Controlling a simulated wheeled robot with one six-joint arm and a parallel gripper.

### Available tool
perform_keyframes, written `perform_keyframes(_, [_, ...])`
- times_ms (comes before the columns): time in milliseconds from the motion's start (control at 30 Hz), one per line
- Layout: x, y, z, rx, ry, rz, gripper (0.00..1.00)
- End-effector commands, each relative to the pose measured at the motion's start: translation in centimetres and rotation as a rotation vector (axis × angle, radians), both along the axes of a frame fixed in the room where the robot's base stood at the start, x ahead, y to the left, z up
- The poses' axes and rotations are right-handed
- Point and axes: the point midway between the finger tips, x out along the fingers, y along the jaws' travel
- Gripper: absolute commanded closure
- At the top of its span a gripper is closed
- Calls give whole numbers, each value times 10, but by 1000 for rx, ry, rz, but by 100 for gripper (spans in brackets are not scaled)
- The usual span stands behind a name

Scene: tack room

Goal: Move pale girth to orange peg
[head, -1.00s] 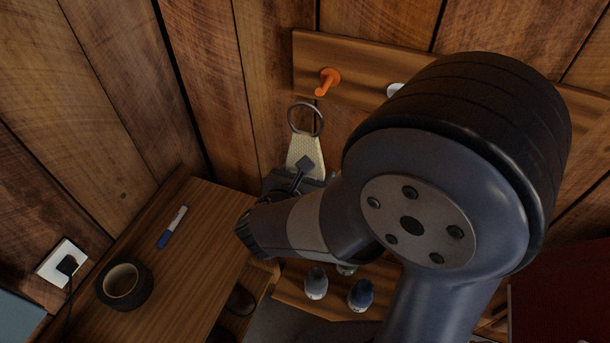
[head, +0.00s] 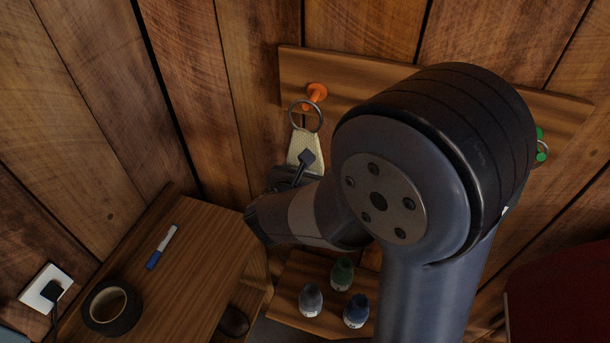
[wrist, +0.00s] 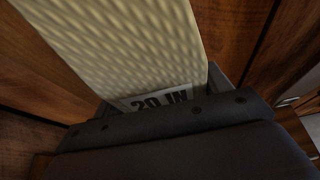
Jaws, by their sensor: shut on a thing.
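The pale girth (head: 306,147) is a cream, quilted strap with a metal ring (head: 306,116) at its upper end. My gripper (head: 290,180) is shut on its lower part and holds it upright, ring up. The girth also fills much of the wrist view (wrist: 130,40), with a "20 IN" label (wrist: 160,100) at the jaws. The orange peg (head: 316,93) sticks out of the wooden rail (head: 350,85) on the wall. In the head view the ring's upper edge overlaps the peg's lower end; I cannot tell whether they touch.
A green peg (head: 541,145) with a ring on it is at the rail's right. My arm hides the rail's middle. Several bottles (head: 342,273) stand on a low shelf below. A table at left holds a marker (head: 162,247) and black tape (head: 112,307).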

Motion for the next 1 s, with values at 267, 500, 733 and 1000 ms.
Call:
perform_keyframes(267, [16, -6, 0, 0, -1, -2, 60])
perform_keyframes(500, [30, -11, -1, -1, -2, -3, 60])
perform_keyframes(733, [38, -14, -8, -1, -2, -2, 60])
perform_keyframes(1000, [41, -15, -10, 0, -2, -1, 60])
